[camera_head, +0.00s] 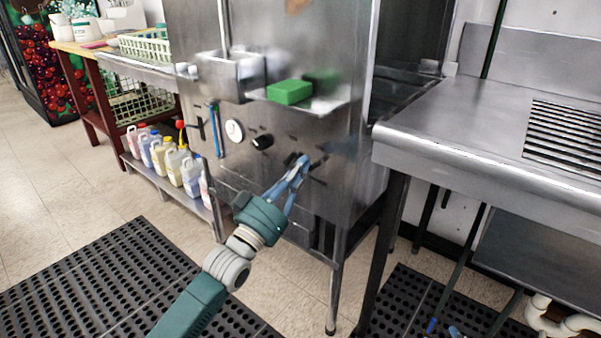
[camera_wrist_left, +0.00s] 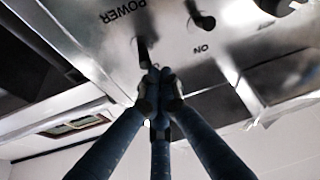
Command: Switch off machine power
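The steel machine (camera_head: 330,215) stands in the middle of the head view. In the left wrist view, its panel carries the word POWER beside a dark, slim power switch (camera_wrist_left: 143,50). A second dark control (camera_wrist_left: 203,20) sits to its right, with an ON label (camera_wrist_left: 202,49) below it. My left gripper (camera_head: 303,160) is at the panel; its fingertips (camera_wrist_left: 157,77) are drawn together at the switch's lower end. Whether they touch it is unclear. Small blue tips at the bottom edge look like my right gripper (camera_head: 443,329), mostly out of frame.
A steel counter (camera_head: 470,115) stands close on the right. Several jugs (camera_head: 190,173) line a low shelf at left. A black mat (camera_head: 130,275) covers the floor.

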